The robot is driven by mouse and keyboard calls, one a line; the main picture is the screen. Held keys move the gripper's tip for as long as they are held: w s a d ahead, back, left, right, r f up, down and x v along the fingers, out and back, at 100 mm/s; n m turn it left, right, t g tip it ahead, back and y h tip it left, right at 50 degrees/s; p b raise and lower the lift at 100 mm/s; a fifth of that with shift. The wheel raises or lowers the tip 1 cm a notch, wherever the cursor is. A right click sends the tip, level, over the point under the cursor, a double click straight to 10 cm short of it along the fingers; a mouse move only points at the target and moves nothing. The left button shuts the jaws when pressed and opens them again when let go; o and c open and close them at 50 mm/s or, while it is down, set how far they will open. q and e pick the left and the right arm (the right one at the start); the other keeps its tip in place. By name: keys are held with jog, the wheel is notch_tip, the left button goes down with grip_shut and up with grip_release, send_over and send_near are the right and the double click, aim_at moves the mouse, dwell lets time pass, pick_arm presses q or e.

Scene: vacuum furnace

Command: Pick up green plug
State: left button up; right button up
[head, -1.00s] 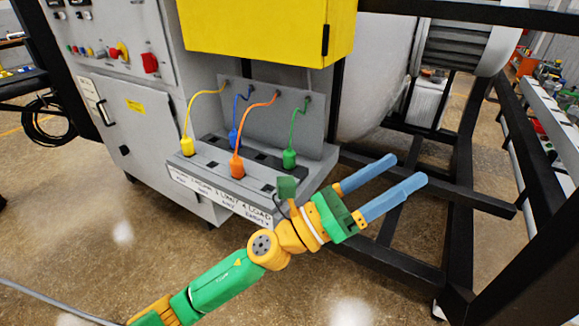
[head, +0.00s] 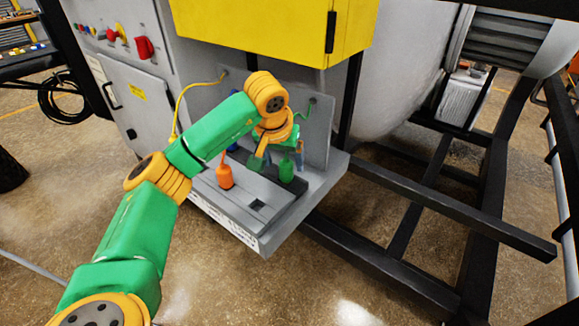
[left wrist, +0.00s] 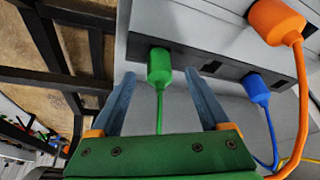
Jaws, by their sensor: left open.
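The green plug (head: 286,171) sits upright on the dark strip of the grey socket ledge (head: 225,207), near its right end. Its green cord rises to the back plate and is partly hidden by my arm. My left gripper (head: 283,157) is above and around the plug, mostly hidden behind its own wrist. In the left wrist view the green plug (left wrist: 160,66) shows between the two blue fingers, near their tips. The fingers stand apart with gaps on both sides of the plug, so the gripper is open. My right gripper is not in view.
An orange plug (head: 225,176) stands left of the green one; it also shows in the left wrist view (left wrist: 276,21). A blue plug (left wrist: 257,90) is near it. A yellow cabinet (head: 265,30) overhangs the ledge. Black frame bars (head: 450,215) lie to the right.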

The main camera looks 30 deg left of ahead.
aim_at(285, 164)
pick_arm(q)
jog(key=x, duration=0.4)
jog(key=shift+w+f+p, duration=0.1)
jog(key=shift+w+p, duration=0.05)
jog(key=shift+p, duration=0.15)
jog(key=shift+w+f, duration=0.1)
jog(key=shift+w, duration=0.05)
jog(key=c, duration=0.6)
grip_shut()
